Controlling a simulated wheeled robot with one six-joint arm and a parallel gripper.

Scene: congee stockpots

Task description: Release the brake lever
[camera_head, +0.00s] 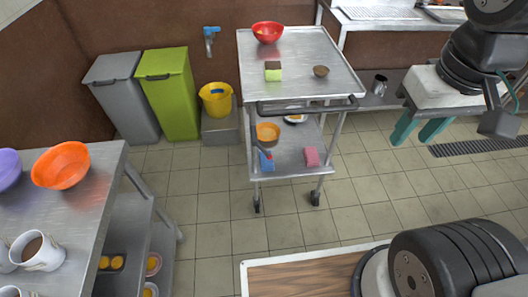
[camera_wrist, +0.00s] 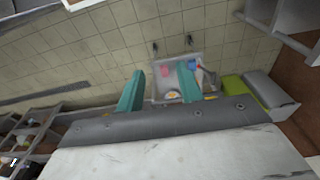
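A steel trolley (camera_head: 300,62) stands mid-floor with a dark push handle (camera_head: 305,108) along its near edge. A thin dark brake lever with a red tip (camera_head: 268,156) sticks out near its left front leg, above the lower shelf. In the wrist view the trolley (camera_wrist: 178,73) is small and far off, and the red-tipped lever (camera_wrist: 200,69) shows faintly at its right side. My gripper (camera_head: 421,133) is right of the trolley, well apart from the lever. Its teal fingers are spread with nothing between them; the wrist view also shows my gripper (camera_wrist: 161,90) open.
The trolley carries a red bowl (camera_head: 267,31), a sponge (camera_head: 273,74) and a brown bowl (camera_head: 321,71) on top. Below are an orange bowl (camera_head: 268,132) and a pink block (camera_head: 312,156). Bins (camera_head: 167,95) stand left. A steel table (camera_head: 88,205) is front left. Tiled floor before the trolley is clear.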

